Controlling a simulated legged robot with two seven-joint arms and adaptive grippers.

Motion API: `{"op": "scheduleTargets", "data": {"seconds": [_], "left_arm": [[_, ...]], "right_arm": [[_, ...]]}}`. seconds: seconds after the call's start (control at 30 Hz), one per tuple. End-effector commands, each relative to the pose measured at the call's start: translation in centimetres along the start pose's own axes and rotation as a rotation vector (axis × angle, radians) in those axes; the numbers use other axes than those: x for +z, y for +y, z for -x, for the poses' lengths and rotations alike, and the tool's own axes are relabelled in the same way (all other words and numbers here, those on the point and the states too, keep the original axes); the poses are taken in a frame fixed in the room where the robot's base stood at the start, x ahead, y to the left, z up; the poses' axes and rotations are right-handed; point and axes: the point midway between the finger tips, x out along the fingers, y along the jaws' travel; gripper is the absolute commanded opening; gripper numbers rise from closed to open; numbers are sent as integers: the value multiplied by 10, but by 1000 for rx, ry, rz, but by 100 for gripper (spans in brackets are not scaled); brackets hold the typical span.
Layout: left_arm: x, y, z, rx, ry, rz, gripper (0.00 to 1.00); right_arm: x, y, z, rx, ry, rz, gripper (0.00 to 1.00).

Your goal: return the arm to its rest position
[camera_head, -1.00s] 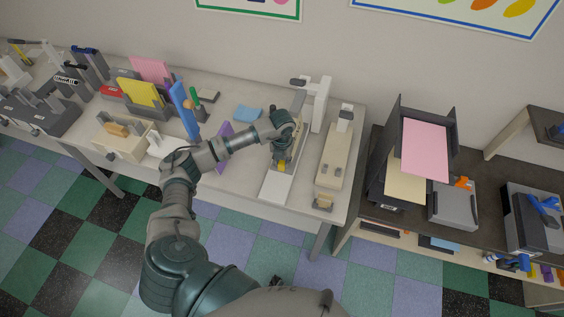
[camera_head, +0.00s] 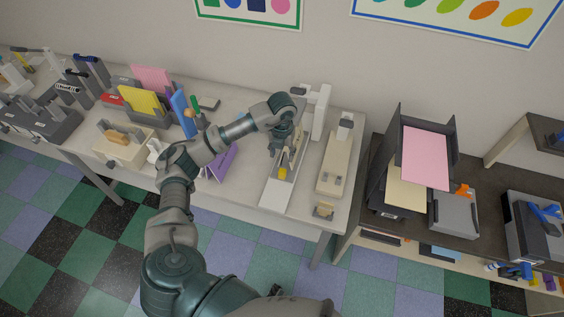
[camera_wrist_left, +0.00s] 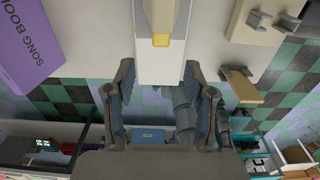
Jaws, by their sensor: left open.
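My left arm reaches over the table from the left in the head view. My left gripper (camera_head: 281,148) is over a long grey-and-white device (camera_head: 277,192) with a yellow-tipped part (camera_head: 283,173). In the left wrist view the gripper (camera_wrist_left: 158,75) has its two fingers spread apart with nothing held between them. The device's pale arm with its yellow tip (camera_wrist_left: 160,40) lies just beyond the fingertips, apart from them. The gripper's fingertips are partly hidden in the head view. My right gripper is not in view.
A purple song book (camera_head: 223,163) stands left of the device, below my forearm; it also shows in the left wrist view (camera_wrist_left: 38,48). A white upright stand (camera_head: 318,112) and a beige device (camera_head: 333,165) are close on the right. Pink and yellow folders (camera_head: 140,99) stand farther left.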

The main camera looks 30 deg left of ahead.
Motion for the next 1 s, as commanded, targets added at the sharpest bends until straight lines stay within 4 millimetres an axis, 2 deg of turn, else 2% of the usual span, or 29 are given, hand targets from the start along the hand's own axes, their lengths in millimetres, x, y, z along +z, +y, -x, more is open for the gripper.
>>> {"op": "scheduleTargets", "data": {"seconds": [0.1, 0.2, 0.77, 0.87, 0.97, 1.0], "left_arm": [[0, 0, 14, 0, -2, 0, 54], [0, 0, 20, 0, -1, -1, 54], [-1, -2, 19, -9, 1, -5, 54], [-6, -23, 11, -81, 6, -45, 54], [-23, -74, -3, -266, 19, -132, 54], [-34, -101, -7, -375, 25, -170, 54]], "right_arm": [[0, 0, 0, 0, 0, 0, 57], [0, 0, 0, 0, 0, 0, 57], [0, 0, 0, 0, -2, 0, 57], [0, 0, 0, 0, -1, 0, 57], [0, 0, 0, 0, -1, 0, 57], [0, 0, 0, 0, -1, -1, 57]]}}
